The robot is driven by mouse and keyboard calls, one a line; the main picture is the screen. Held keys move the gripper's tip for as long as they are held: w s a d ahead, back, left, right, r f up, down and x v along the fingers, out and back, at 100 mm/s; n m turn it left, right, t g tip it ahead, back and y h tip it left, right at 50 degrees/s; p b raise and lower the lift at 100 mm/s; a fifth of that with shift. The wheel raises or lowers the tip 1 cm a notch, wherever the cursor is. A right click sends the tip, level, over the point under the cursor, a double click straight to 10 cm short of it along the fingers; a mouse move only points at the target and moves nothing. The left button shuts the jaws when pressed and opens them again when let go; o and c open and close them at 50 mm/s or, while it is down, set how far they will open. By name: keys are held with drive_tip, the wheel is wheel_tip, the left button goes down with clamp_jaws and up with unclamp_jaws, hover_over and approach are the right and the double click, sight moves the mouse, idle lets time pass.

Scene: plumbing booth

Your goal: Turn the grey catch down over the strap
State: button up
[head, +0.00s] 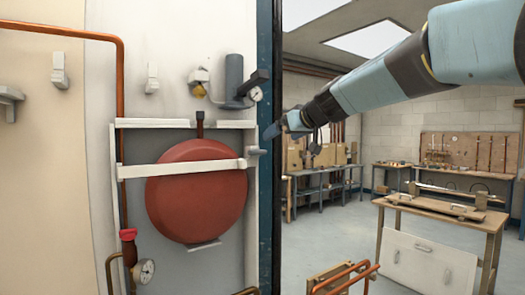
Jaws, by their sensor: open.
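A red round vessel (193,205) sits in a pale frame on the booth wall, at the left of the head view. A white strap (165,170) runs across its upper part, slightly tilted up to the right. A small grey catch (256,151) is at the strap's right end, on the frame's right edge, and sticks out sideways to the right. My gripper (273,131) is just above and to the right of the catch in the picture, seemingly apart from it. It is open and looks empty. The fingers are small here, and their depth relative to the catch is hard to judge.
A grey cylinder with a gauge (255,94) is mounted above the catch, close to my gripper. A blue post (265,220) stands right of the frame. Copper pipe (120,90) and a red-handled valve (128,235) are at left. A workbench (440,207) stands at right.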

sight(259, 150)
drive_tip(key=x, duration=1.3)
drive_tip(key=shift+w+f, duration=0.15)
drive_tip(key=shift+c, duration=0.2)
